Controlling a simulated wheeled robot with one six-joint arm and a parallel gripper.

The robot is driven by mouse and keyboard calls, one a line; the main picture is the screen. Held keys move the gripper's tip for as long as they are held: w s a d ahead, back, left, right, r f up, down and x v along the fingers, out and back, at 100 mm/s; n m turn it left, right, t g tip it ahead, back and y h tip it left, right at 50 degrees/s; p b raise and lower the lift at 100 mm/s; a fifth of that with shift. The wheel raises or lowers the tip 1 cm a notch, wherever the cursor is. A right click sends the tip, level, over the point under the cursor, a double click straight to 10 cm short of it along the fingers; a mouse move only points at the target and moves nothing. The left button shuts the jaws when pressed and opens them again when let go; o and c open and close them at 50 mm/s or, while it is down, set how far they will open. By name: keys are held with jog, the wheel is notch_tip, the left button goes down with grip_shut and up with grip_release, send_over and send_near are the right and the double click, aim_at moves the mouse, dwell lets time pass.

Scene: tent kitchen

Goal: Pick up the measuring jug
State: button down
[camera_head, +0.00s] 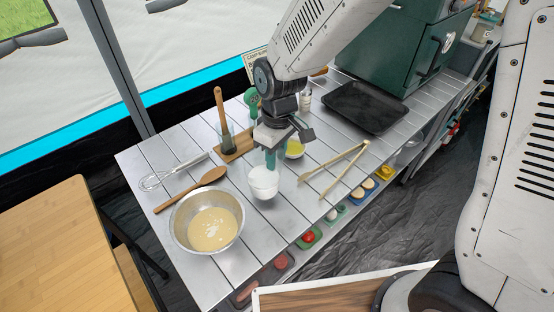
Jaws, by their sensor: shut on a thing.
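The measuring jug (263,183) is a small, clear-to-white vessel near the front edge of the slatted white table. My gripper (271,160) points down over it from behind, with its teal fingers at the jug's rim. The fingers are shut on the jug. The fingertips are partly hidden by the jug, and I cannot tell whether its base touches the table.
A metal bowl of batter (212,230), a wooden spoon (192,188) and a whisk (172,173) lie to the left. Tongs (336,170) and a black tray (364,107) are to the right. A green oven (408,50) stands behind. Small containers sit below the table.

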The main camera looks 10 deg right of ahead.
jog(key=shift+r, duration=3.45)
jog(key=shift+r, duration=0.1)
jog(key=shift+d, duration=0.1)
